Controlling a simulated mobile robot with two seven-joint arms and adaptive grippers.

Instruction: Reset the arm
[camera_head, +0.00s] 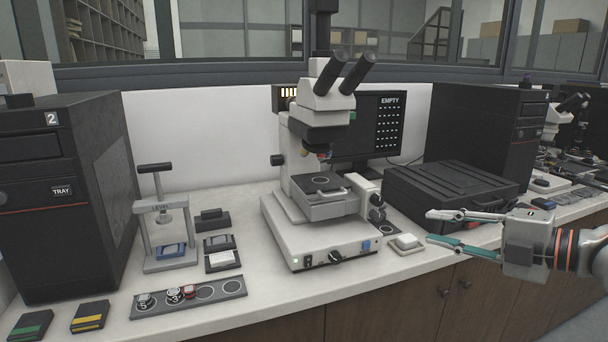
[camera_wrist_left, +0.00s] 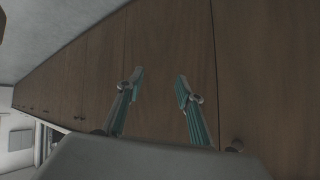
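My right gripper (camera_head: 452,232) comes in from the right in the head view, in front of the black case and right of the microscope. Its two fingers are spread apart with nothing between them. My left gripper (camera_wrist_left: 160,88) shows only in the left wrist view, where its two fingers are apart and empty, facing the brown wooden cabinet doors (camera_wrist_left: 165,40). The left arm does not show in the head view.
The white bench (camera_head: 310,288) holds a microscope (camera_head: 320,190), a small level press (camera_head: 165,225), a strip with round mounts (camera_head: 230,288), a black case (camera_head: 450,190) and a black tower marked 2 (camera_head: 60,200). Green and yellow boxes lie at the left front.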

